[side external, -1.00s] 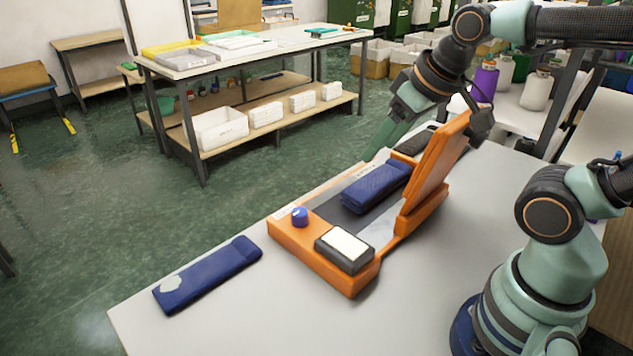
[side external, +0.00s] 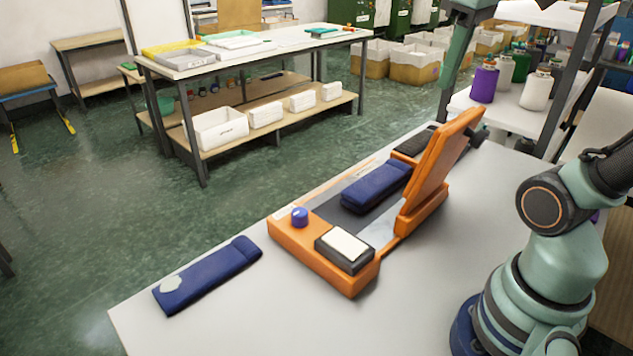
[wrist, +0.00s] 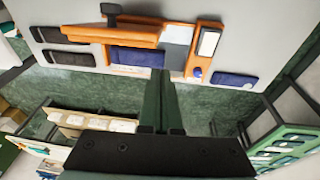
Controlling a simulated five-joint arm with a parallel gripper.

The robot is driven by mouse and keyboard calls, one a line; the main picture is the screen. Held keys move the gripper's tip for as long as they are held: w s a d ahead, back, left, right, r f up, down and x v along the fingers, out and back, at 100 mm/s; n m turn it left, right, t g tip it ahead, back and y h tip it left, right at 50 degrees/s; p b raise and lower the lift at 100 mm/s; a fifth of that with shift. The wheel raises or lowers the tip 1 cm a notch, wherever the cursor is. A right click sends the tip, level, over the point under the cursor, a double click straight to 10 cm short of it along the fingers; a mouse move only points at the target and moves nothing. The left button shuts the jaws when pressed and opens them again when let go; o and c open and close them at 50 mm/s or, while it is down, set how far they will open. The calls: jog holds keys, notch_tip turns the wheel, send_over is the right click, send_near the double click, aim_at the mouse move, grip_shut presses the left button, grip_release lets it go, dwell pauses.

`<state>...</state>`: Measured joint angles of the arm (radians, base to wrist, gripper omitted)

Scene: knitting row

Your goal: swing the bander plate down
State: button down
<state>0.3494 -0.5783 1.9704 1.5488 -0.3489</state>
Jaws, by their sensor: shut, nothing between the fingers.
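The bander is an orange frame (side external: 322,262) on the light table. Its orange plate (side external: 440,165) stands raised and tilted on the right side of the bed, with a dark knob near its top end. A folded navy knit (side external: 376,186) lies on the bed under the open plate, and it also shows in the wrist view (wrist: 140,57). My gripper (side external: 443,115) hangs at the top of the side view, behind and above the bander, apart from it. In the wrist view its fingers (wrist: 161,75) are together and empty. The plate's edge (wrist: 115,35) shows beyond them.
Another navy knit (side external: 208,275) with a pale patch lies on the table left of the bander. A blue knob (side external: 300,217) and a white-topped block (side external: 345,246) sit on its front end. A shelf with yarn cones (side external: 484,82) stands behind. Bare table lies in front.

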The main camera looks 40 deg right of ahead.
jog(key=s+d+g, duration=0.2)
jog(key=s+d, duration=0.3)
notch_tip(320, 180, down, 14)
jog(key=shift+w+a+r+y, duration=0.2)
jog(key=shift+a+y, duration=0.15)
jog(key=shift+y, duration=0.05)
jog(key=shift+w, duration=0.1)
jog(key=w, duration=0.8)
jog(key=shift+w, duration=0.4)
dwell(1.1)
dwell(0.8)
notch_tip(320, 180, up, 7)
dwell(0.6)
